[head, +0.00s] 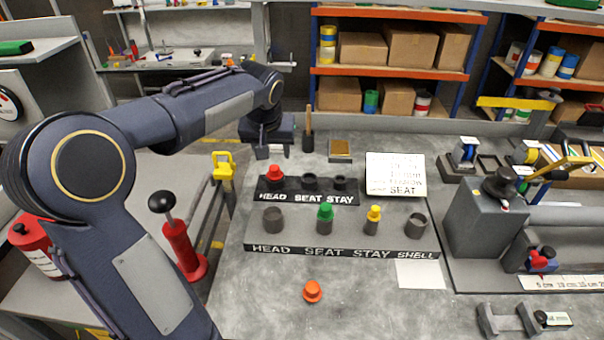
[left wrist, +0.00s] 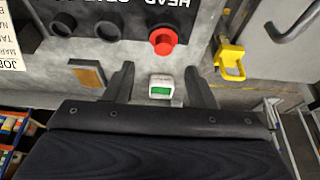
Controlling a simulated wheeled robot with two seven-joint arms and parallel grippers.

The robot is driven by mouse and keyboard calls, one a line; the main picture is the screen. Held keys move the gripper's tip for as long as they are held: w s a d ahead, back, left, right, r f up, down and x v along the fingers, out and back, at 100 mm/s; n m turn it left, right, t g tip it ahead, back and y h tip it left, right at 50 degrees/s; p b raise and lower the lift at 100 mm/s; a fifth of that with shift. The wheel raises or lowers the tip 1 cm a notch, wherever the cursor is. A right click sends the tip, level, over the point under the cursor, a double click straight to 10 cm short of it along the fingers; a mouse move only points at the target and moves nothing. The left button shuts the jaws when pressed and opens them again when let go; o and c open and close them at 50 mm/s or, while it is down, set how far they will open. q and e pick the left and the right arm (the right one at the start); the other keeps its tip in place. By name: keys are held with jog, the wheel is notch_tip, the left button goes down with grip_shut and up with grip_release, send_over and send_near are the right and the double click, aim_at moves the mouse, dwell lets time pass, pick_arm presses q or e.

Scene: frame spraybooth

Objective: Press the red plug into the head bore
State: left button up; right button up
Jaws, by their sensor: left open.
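The red plug (head: 274,173) stands in the HEAD place of the small black rack (head: 318,198); it also shows in the left wrist view (left wrist: 163,41). The longer grey block (head: 345,238) in front has a HEAD bore (head: 273,218) that looks empty. A green plug (head: 325,213) stands at its SEAT place and a yellow plug (head: 374,214) at STAY. The SHELL bore (head: 416,225) looks empty. My left gripper (head: 269,152) hangs just behind the red plug, apart from it. Its fingers (left wrist: 161,84) are spread with nothing held. My right gripper is out of view.
An orange plug (head: 312,291) stands loose on the bench in front. A white box with a green face (left wrist: 161,88) shows between my fingers. A yellow latch (head: 223,165) stands left of the rack, a white card (head: 395,175) right of it. A grey fixture (head: 485,222) stands at right.

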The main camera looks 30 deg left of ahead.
aim_at(274, 167)
pick_arm(q)
jog(key=x, duration=0.8)
jog(key=shift+a, duration=0.25)
jog(key=shift+r, duration=0.1)
jog(key=c, duration=1.1)
